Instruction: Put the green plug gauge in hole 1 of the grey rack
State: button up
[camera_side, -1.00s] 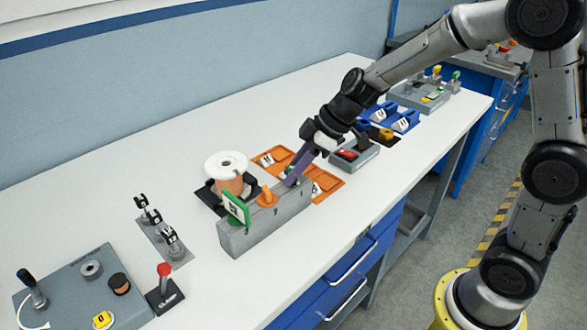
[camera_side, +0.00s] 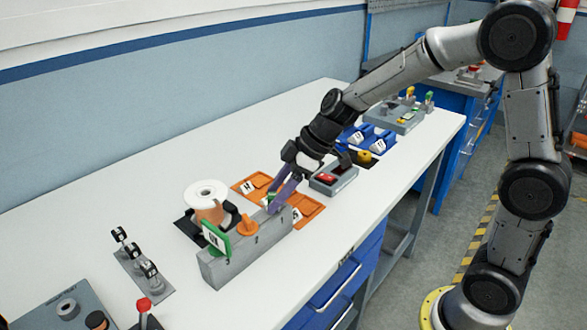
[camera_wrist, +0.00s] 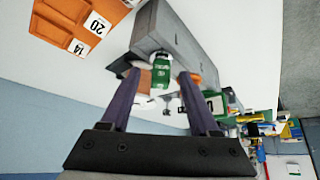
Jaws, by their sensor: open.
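The grey rack (camera_side: 240,256) is a long block on the white bench; it also shows in the wrist view (camera_wrist: 178,38). My gripper (camera_side: 271,206) is low at the rack's right end, its purple fingers slanting down. In the wrist view my gripper (camera_wrist: 160,75) is open, with the green plug gauge (camera_wrist: 162,74) between its fingertips. White markings show on the green part. In the side view the fingers mostly hide the gauge. I cannot tell whether it touches the fingers or sits in a hole.
A spool (camera_side: 206,203) stands behind. Orange trays (camera_side: 302,207) lie close to my gripper. The bench front right is clear.

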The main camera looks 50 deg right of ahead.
jog(key=v, duration=1.2)
jog(key=shift+s+r, duration=0.1)
jog(key=shift+r, duration=0.05)
jog(key=s+a+r+t+h, duration=0.1)
jog(key=s+a+r, duration=0.2)
jog(key=s, duration=0.8)
jog(key=s+d+f+m+h, duration=0.3)
jog(key=s+d+f+m, duration=0.2)
jog(key=s+m, duration=0.4)
jog(key=shift+s+d+f+h, duration=0.15)
jog(key=shift+s+f+h, duration=0.2)
jog(key=shift+f, duration=0.4)
